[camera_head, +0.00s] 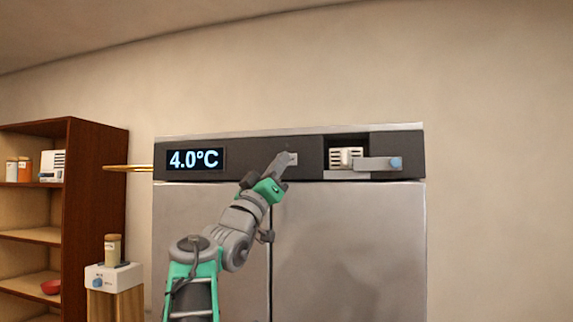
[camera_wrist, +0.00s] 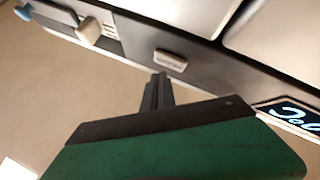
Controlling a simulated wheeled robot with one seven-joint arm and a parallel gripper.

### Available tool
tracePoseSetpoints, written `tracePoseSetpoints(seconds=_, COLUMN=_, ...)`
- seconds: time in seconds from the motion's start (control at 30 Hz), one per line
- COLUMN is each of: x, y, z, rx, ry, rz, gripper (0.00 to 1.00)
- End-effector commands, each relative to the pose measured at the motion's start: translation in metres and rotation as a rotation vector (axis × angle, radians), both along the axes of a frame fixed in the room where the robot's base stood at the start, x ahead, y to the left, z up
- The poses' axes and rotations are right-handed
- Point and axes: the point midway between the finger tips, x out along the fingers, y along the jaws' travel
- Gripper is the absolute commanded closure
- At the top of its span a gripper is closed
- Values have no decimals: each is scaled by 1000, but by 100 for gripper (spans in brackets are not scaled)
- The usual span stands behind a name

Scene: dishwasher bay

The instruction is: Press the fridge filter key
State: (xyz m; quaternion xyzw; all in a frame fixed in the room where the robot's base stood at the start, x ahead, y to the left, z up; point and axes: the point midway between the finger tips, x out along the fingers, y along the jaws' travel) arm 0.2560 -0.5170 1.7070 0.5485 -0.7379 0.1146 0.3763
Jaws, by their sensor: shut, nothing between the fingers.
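A small pale key (camera_head: 293,158) sits in the middle of the fridge's dark top panel. In the wrist view the key (camera_wrist: 170,61) carries tiny lettering that I cannot read. My gripper (camera_head: 283,158) is shut and empty, its tips at the left edge of the key in the head view. In the wrist view the tips of my gripper (camera_wrist: 159,76) are just below the key; I cannot tell whether they touch it. The fridge (camera_head: 350,240) has grey doors, and its display (camera_head: 195,159) reads 4.0°C.
Right of the key, an open recess holds a pale slotted block (camera_head: 346,157), with a grey bar with a blue end (camera_head: 380,163) beside it. A wooden shelf (camera_head: 95,215) stands at left. A small jar (camera_head: 112,250) stands on a white box (camera_head: 113,275) near my arm.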

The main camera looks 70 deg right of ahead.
Motion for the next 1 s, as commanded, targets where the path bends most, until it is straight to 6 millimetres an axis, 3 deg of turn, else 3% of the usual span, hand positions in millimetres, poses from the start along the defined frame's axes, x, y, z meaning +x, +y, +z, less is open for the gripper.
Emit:
tracePoseSetpoints(seconds=0.27, x=0, y=2, z=-1, rx=0, ry=0, rz=0, gripper=100)
tracePoseSetpoints(seconds=0.73, x=-7, y=45, z=-3, rx=-1, ry=-1, rz=3, gripper=100)
tracePoseSetpoints(seconds=1.0, x=-8, y=49, z=1, rx=0, ry=1, rz=-1, gripper=100)
